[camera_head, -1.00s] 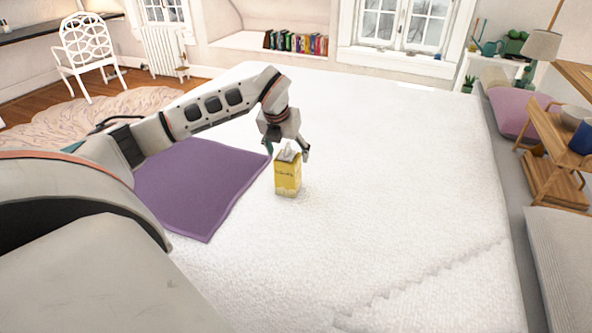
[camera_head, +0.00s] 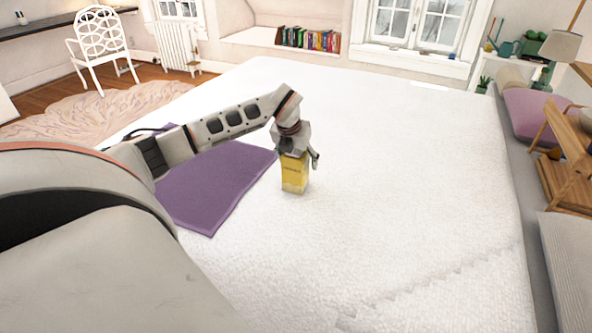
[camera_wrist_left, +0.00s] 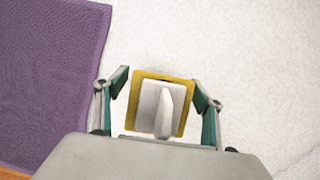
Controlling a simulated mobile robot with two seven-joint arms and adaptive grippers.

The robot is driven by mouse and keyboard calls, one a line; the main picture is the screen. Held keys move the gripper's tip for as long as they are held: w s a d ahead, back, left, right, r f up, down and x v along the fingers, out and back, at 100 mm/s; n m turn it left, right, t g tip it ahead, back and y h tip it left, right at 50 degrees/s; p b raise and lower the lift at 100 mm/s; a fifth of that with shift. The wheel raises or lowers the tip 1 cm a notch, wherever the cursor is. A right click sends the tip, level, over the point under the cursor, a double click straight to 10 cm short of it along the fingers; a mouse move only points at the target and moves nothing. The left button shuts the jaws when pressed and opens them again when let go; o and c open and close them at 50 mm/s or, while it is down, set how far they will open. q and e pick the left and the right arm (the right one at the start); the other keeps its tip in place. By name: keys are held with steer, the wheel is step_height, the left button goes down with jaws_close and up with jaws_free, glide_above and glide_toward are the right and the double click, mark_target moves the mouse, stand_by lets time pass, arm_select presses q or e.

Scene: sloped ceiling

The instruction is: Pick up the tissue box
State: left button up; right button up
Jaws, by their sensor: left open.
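The yellow tissue box (camera_head: 294,176) stands upright on the white bed cover. In the left wrist view its top (camera_wrist_left: 145,108) shows a yellow rim and a white tissue sticking up. My left gripper (camera_head: 297,158) is over the box from above and hides its top in the head view. In the left wrist view the open fingers of my left gripper (camera_wrist_left: 160,92) stand on either side of the box, with a narrow gap on each side. My right gripper is not in view.
A purple cloth (camera_head: 215,187) lies on the bed (camera_head: 410,190) just left of the box. The bed to the right is clear. A wooden shelf (camera_head: 562,170) and a purple cushion (camera_head: 535,115) are at the far right.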

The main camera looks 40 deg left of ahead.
arm_select(q)
steer(key=c, duration=1.3)
steer(key=shift+r, duration=0.1)
